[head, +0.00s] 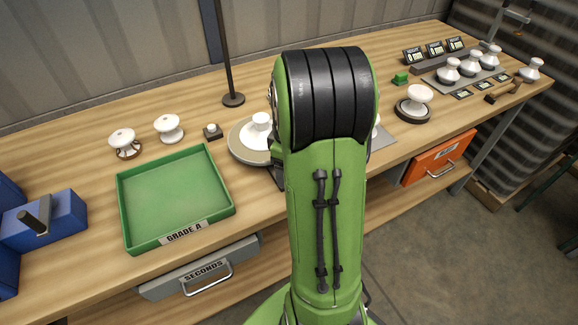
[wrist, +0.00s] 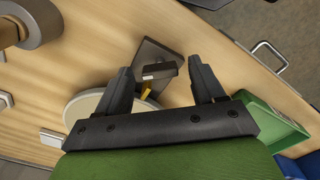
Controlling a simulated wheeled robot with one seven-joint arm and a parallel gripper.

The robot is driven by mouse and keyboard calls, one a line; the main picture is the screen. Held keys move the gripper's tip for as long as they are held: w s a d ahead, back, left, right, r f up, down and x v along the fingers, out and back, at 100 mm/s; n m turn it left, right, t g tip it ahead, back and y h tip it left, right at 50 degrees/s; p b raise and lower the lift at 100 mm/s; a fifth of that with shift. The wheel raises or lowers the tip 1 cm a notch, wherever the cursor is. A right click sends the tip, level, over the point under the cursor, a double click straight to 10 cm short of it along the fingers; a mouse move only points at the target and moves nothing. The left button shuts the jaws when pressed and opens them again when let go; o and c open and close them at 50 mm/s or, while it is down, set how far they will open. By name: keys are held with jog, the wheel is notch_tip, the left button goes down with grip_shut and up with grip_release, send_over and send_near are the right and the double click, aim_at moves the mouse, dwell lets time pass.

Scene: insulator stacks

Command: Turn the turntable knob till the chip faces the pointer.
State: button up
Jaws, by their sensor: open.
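The turntable is a pale round disc (head: 240,150) with a white insulator (head: 261,122) on it, partly hidden by my arm in the head view. In the wrist view, part of the disc (wrist: 78,107) shows behind my gripper. A dark box (wrist: 150,53) sits beside the disc, with a black bar-shaped knob (wrist: 168,70) on it bearing a small white mark. A small yellow piece (wrist: 147,92), perhaps the pointer, shows between box and disc. My gripper (wrist: 160,68) is open, its fingers on either side of the knob with gaps. I cannot make out the chip.
The green Grade A tray (head: 175,195) stands left of the turntable, with two white insulators (head: 122,142) behind it. A thin black post (head: 228,60) rises behind the turntable. More insulators (head: 449,70) stand at the right. Blue bins (head: 60,215) are at the left.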

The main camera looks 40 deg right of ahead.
notch_tip(320, 180, up, 16)
jog(key=p, duration=0.4)
jog(key=shift+f+p, duration=0.15)
jog(key=shift+p, duration=0.2)
jog(key=s+a+m+t, duration=0.2)
jog(key=s+a, duration=0.3)
jog(key=a, duration=0.5)
jog(key=s+a+m+t, duration=0.2)
jog(key=s+a, duration=0.4)
jog(key=a, duration=0.4)
jog(key=shift+s+r+m+t, duration=0.3)
jog(key=shift+r+m+t, duration=0.15)
jog(key=shift+t, duration=0.35)
